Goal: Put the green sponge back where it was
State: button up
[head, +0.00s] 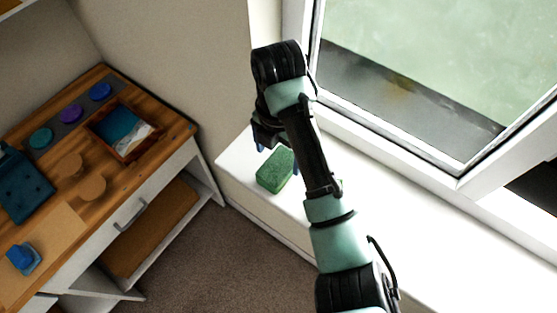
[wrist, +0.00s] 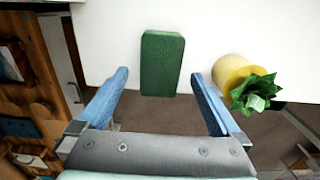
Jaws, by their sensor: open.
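The green sponge (head: 276,170) lies on the white windowsill (head: 400,240), close to its front edge. In the wrist view the sponge (wrist: 162,62) shows whole, upright in the picture, between the lines of my two blue fingers. My gripper (head: 277,156) is open and empty, with its fingers spread wider than the sponge. In the wrist view the open gripper (wrist: 160,73) has a gap on both sides of the sponge. I cannot tell how high the fingertips are above the sill. My arm covers part of the gripper in the head view.
A yellow pot with a green plant (wrist: 255,90) stands right of the sponge, near my right finger. The window (head: 420,70) is behind the sill. A wooden desk (head: 120,180) at left holds a tray (head: 149,147), coloured discs and a blue object (head: 22,256).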

aim_at(279, 165)
notch_tip(279, 165, up, 8)
jog(key=p, duration=0.3)
jog(key=shift+f, duration=0.1)
dwell(0.3)
